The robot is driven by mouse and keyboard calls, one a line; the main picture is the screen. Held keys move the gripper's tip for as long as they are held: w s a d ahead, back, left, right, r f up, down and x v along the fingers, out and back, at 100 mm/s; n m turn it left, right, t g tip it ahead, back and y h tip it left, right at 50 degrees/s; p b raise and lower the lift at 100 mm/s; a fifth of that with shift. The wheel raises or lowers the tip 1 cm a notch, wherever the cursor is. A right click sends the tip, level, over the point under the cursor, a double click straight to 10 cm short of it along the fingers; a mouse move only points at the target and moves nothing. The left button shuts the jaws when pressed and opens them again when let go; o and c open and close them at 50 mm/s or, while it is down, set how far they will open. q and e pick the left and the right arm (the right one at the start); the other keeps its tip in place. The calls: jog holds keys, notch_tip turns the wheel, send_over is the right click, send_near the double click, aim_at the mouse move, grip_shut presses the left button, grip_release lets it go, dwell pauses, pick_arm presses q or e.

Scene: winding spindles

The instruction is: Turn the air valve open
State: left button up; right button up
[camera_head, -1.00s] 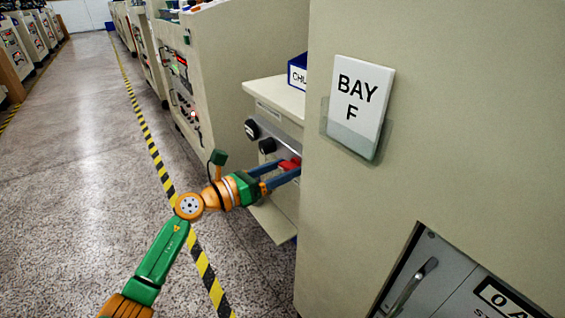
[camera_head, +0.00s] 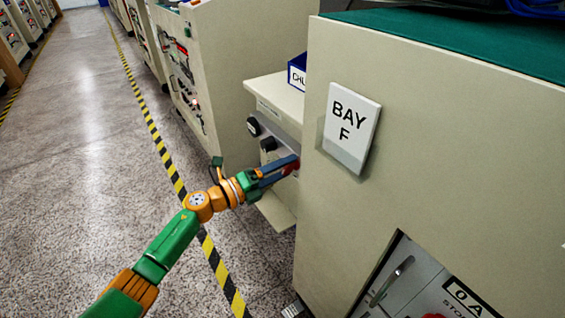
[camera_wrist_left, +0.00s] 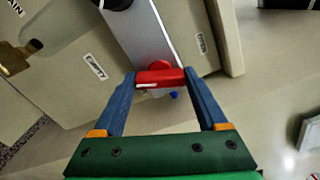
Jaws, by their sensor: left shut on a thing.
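The air valve's red handle (camera_wrist_left: 160,77) sits on a grey metal panel strip in the left wrist view. It lies nearly crosswise, with a pale mark on its left half. The blue fingers of my left gripper (camera_wrist_left: 160,73) are shut on its two ends. In the head view the red handle (camera_head: 293,169) shows partly behind the fingers of my left gripper (camera_head: 294,166), at the side of a beige machine. My right gripper is not in view.
Black knobs (camera_head: 253,126) sit on the same panel. A large beige cabinet with a BAY F sign (camera_head: 350,128) stands close on the right. A blue bin (camera_head: 298,72) rests on the machine top. The speckled floor (camera_head: 80,190) at left is clear.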

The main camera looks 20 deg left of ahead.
pick_arm(q)
jog(key=shift+n+p, duration=0.8)
jog(key=shift+n, duration=1.2)
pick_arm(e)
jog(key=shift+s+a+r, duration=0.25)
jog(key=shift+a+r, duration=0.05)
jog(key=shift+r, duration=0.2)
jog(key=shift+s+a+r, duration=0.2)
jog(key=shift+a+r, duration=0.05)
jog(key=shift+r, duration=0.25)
pick_arm(q)
jog(key=shift+f, duration=0.1)
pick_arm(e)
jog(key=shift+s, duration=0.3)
